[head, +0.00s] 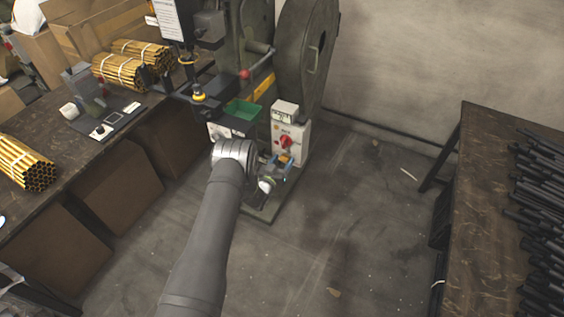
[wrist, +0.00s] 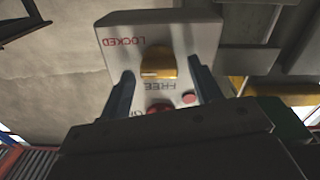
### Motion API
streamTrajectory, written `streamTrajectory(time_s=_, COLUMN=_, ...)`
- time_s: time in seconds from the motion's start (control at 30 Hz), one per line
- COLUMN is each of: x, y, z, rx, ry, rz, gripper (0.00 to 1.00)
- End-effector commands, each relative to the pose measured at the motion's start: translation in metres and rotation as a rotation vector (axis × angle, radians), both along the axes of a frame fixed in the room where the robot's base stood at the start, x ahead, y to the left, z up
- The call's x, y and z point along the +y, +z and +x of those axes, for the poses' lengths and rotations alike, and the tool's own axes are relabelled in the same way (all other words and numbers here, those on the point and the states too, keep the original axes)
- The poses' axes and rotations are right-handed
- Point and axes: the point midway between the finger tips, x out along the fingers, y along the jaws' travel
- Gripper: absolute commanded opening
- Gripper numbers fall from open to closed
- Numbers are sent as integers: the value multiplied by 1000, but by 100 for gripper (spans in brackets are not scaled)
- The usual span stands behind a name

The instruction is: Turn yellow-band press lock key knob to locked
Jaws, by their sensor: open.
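The yellow-orange lock key knob (wrist: 158,67) is on a pale lock box (wrist: 200,35) in the wrist view. The box reads LOCKED at upper left and FREE below the knob, both upside down. I cannot tell for sure which label the knob points to. My gripper (wrist: 162,80) is open, with one dark finger on each side of the knob and visible gaps to it. In the head view my gripper (head: 278,166) is low at the front of the press (head: 305,45) with the yellow band (head: 262,86). An orange patch there may be the knob.
A green tray (head: 241,109) and a red-ball lever (head: 245,74) are nearby. A bench with brass tube bundles (head: 120,72) is left; a table with dark rods (head: 480,190) is right.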

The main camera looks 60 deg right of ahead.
Motion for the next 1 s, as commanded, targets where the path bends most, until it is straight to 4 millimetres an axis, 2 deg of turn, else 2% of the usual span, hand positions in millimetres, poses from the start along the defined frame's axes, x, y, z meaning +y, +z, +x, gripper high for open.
streamTrajectory(time_s=0.27, x=-2, y=0, z=0, rx=0, ry=0, rz=0, gripper=58)
streamTrajectory(time_s=0.37, x=-2, y=0, z=0, rx=0, ry=0, rz=0, gripper=42)
streamTrajectory(time_s=0.5, x=-2, y=0, z=0, rx=0, ry=0, rz=0, gripper=16)
streamTrajectory(time_s=0.67, x=-2, y=0, z=0, rx=-17, ry=0, rz=0, gripper=16)
streamTrajectory(time_s=1.0, x=-1, y=-1, z=-1, rx=-224, ry=0, rz=1, gripper=14)
